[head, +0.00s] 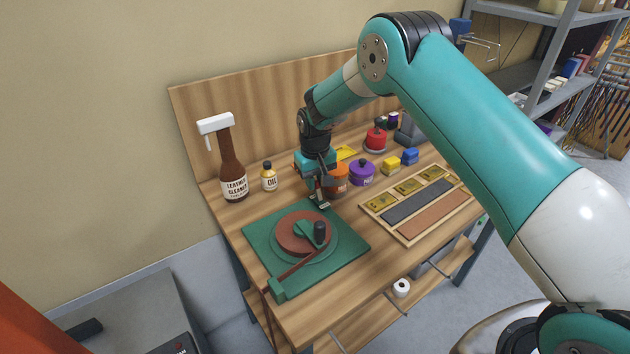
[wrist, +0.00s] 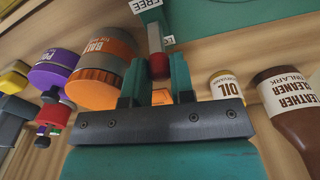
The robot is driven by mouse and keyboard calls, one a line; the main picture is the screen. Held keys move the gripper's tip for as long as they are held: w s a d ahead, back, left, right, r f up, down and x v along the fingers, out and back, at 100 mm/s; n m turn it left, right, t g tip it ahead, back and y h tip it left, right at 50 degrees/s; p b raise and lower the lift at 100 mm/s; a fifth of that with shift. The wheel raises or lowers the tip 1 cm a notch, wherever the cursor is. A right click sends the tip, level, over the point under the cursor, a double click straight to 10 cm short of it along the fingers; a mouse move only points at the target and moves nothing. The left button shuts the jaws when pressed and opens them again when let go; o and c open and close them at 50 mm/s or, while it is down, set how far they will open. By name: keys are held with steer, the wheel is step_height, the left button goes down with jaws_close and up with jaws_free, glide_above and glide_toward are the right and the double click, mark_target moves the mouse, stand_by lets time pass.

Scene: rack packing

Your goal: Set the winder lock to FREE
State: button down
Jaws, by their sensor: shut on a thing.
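The winder has a green base plate (head: 262,238) with a round reddish-brown disc and a dark crank knob (head: 320,232). My gripper (head: 322,204) is at the plate's back corner. In the wrist view, my gripper (wrist: 155,78) is shut on the red tip of the winder lock lever (wrist: 158,66). The lever's grey arm runs away from the tip. A FREE label (wrist: 145,5) lies beside the arm on the left, and a second small label (wrist: 168,40) on the right is unreadable. The lever's pivot is hidden, and I cannot tell its exact setting.
A leather cleaner bottle (head: 233,170) and an oil bottle (head: 268,178) stand left of my gripper. An orange tub (head: 338,182) and a purple tub (head: 362,172) stand close behind and right. A wooden tray (head: 453,218) lies to the right. The bench front is clear.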

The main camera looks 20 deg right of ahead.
mark_target(319, 192)
steer(key=t+b, duration=0.1)
steer(key=s+t+b, duration=0.1)
steer(key=b, duration=0.1)
steer(key=t+y+b, duration=0.1)
steer(key=b, duration=0.1)
steer(key=shift+s+d+f, duration=0.2)
steer(key=shift+s+d, duration=0.1)
steer(key=shift+s, duration=0.1)
steer(key=t+b, duration=0.1)
steer(key=b, duration=0.1)
steer(key=s+t+b, duration=0.1)
steer(key=b, duration=0.1)
steer(key=t+y+b, duration=0.1)
steer(key=b, duration=0.1)
steer(key=shift+s+d+f+b, duration=0.2)
steer(key=shift+s+d+b, duration=0.1)
steer(key=shift+b, duration=0.1)
steer(key=t+b, duration=0.1)
steer(key=b, duration=0.1)
steer(key=s+t+b, duration=0.1)
steer(key=b, duration=0.1)
steer(key=shift+d+r+y, duration=0.1)
steer(key=shift+y, duration=0.2)
steer(key=shift+r+t+b, duration=0.1)
steer(key=shift+t+b, duration=0.2)
steer(key=shift+b, duration=0.2)
steer(key=c, duration=1.3)
jaws_free()
steer(key=shift+o, duration=0.2)
steer(key=shift+s+r, duration=0.1)
